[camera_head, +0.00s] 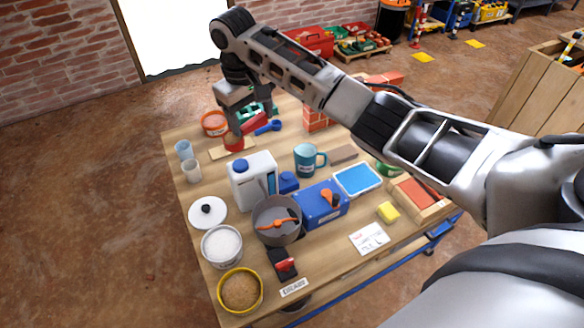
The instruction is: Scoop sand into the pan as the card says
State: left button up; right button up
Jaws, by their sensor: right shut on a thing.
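My right gripper (252,118) is over the far left part of the table, shut on a red scoop (254,123), which seems to include the red cup (234,143) beside it. A blue scoop (268,127) lies close by on the table. The grey round pan (263,214) stands near the table's middle with an orange piece in it. A yellow-rimmed bowl (240,291) of brown sand is at the near left corner. A bowl of white grains (221,246) stands behind it. A white card (369,238) lies at the near right, its print too small to read. My left gripper is not in view.
A white jug (252,180), teal mug (306,160) and blue box (321,204) with an orange knob crowd the table's middle. A white lid (207,212) and two cups (191,170) line the left edge. Red bricks (314,119) stand at the back.

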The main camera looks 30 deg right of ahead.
jog(key=s+d+f+n+p, duration=0.15)
jog(key=d+f, duration=0.25)
jog(key=f, duration=0.5)
jog(key=s+d+f+n+b, duration=0.1)
jog(key=s+d+f, duration=0.2)
jog(key=f, duration=0.6)
pick_arm(q)
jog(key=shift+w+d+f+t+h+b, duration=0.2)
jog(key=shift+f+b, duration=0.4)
jog(key=shift+b, duration=0.95)
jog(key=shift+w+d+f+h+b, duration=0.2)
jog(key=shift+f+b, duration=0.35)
jog(key=shift+b, duration=1.05)
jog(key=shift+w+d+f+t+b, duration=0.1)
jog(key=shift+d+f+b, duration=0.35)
jog(key=shift+b, duration=1.1)
pick_arm(e)
jog(key=shift+s+a+f+t+h, duration=0.15)
jog(key=shift+s+a+t+h, duration=0.2)
jog(key=shift+a+t+h, duration=0.9)
jog(key=shift+s+a+f+t+h, duration=0.25)
jog(key=shift+t+h, duration=0.45)
jog(key=shift+h, duration=1.25)
jog(key=shift+s+a+f+t+h, duration=0.1)
jog(key=shift+s+a+t+h, duration=0.35)
jog(key=shift+a+t+h, duration=0.8)
